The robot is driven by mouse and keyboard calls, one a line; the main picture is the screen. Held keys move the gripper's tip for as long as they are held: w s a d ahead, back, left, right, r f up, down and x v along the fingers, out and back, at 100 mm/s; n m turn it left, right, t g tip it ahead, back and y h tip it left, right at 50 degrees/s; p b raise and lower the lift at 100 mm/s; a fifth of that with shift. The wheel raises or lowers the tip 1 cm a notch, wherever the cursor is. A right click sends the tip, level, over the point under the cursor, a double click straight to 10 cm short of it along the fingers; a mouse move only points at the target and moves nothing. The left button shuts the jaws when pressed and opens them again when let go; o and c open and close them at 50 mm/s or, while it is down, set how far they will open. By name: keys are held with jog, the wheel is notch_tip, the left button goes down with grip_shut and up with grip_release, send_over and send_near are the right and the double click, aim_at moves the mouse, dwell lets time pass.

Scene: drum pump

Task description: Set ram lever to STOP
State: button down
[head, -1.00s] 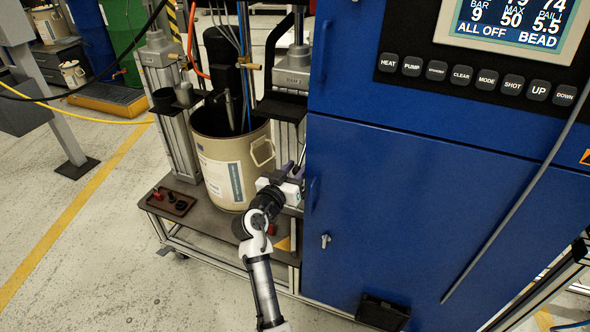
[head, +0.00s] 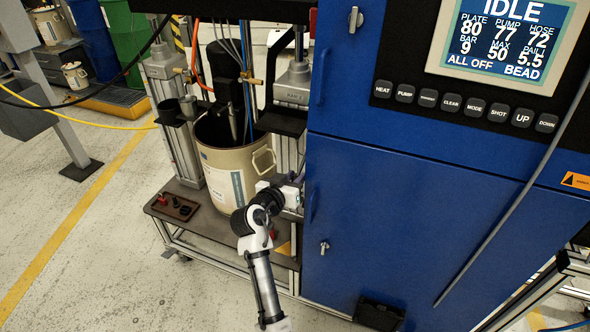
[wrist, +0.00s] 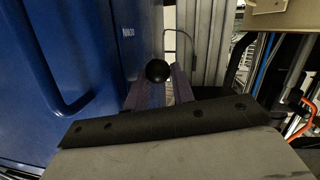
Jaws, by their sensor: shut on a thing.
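The ram lever shows in the wrist view as a black ball knob (wrist: 157,71), right beside the blue cabinet. My gripper (wrist: 158,82) has its two purplish fingers on either side of the knob and is shut on it. In the head view my gripper (head: 297,178) is at the left edge of the cabinet, in front of the ram column. There the lever is hidden behind my gripper. The lever's marked positions cannot be read.
The blue cabinet (head: 400,220) stands close on the right, with a door handle (head: 313,200). A beige drum (head: 225,170) stands on the pump's base plate (head: 205,225). A display (head: 502,40) reads IDLE.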

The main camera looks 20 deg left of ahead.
aim_at(302, 167)
jog(key=r+g+p, duration=0.1)
jog(key=p, duration=0.1)
jog(key=r+g+p, duration=0.1)
jog(key=p, duration=0.1)
jog(key=shift+s+r+p, duration=0.2)
jog(key=shift+r+p, duration=0.2)
jog(key=r+g+p, duration=0.1)
jog(key=g+p, duration=0.1)
jog(key=p, duration=0.2)
jog(key=shift+r, duration=0.1)
jog(key=shift+p, duration=0.5)
jog(key=shift+g, duration=0.3)
jog(key=c, duration=1.5)
grip_release()
jog(key=shift+r, duration=0.1)
jog(key=b+v, duration=0.2)
jog(key=v, duration=1.1)
jog(key=shift+s+d+r+b, duration=0.1)
jog(key=shift+s+r+b, duration=0.05)
jog(key=shift+s+b, duration=0.25)
